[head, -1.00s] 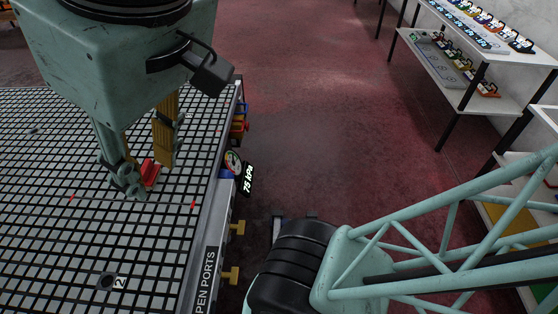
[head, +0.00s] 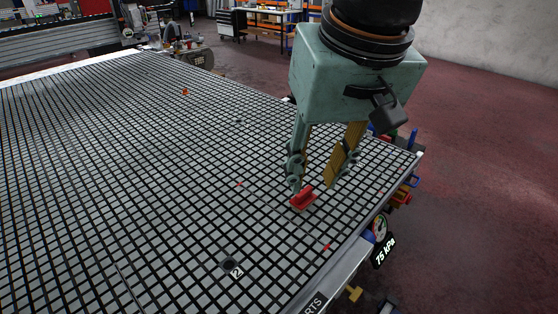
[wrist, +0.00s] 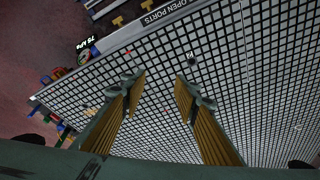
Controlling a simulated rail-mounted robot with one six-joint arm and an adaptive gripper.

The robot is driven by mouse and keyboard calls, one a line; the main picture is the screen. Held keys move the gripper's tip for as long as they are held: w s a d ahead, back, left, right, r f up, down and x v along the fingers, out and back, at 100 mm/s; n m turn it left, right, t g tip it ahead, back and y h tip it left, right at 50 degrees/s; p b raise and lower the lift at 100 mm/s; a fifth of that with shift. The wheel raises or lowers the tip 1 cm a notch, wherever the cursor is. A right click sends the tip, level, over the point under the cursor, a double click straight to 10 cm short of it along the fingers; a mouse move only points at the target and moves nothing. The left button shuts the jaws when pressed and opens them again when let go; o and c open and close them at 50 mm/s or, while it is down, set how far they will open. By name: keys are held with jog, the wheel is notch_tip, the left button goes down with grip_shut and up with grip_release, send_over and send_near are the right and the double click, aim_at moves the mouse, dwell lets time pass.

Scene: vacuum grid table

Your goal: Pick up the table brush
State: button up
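A small red block-like piece with a raised ridge (head: 303,199) lies on the grid table near its right edge in the head view. I cannot tell for sure whether it is the table brush; nothing else in view clearly looks like one. My gripper (head: 312,184) points down just above and behind the red piece, with its left fingertip close to it. The fingers are wide apart and hold nothing. In the wrist view my gripper (wrist: 160,80) shows bare grid between its fingers, and the red piece does not show there, perhaps hidden by a finger.
The black-lined grid table (head: 130,200) is mostly bare. A small orange item (head: 185,91) stands farther back. A round port marked 2 (head: 230,264) lies near the front. A pressure gauge (head: 379,229) reading 75 kPa and coloured fittings (head: 403,194) line the right edge.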

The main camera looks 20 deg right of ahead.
jog(key=w+d+f+m+p, duration=0.1)
jog(key=w+d+f+m, duration=0.15)
jog(key=w, duration=0.75)
jog(key=m+g+p, duration=0.3)
jog(key=m+p, duration=0.1)
jog(key=m, duration=0.5)
send_over(304, 191)
notch_tip(304, 191, down, 23)
jog(key=shift+r, duration=0.2)
jog(key=shift+w+f+b, duration=0.1)
jog(key=shift+f+b, duration=0.35)
jog(key=shift+f, duration=3.8)
jog(key=shift+f, duration=0.1)
jog(key=shift+f, duration=2.5)
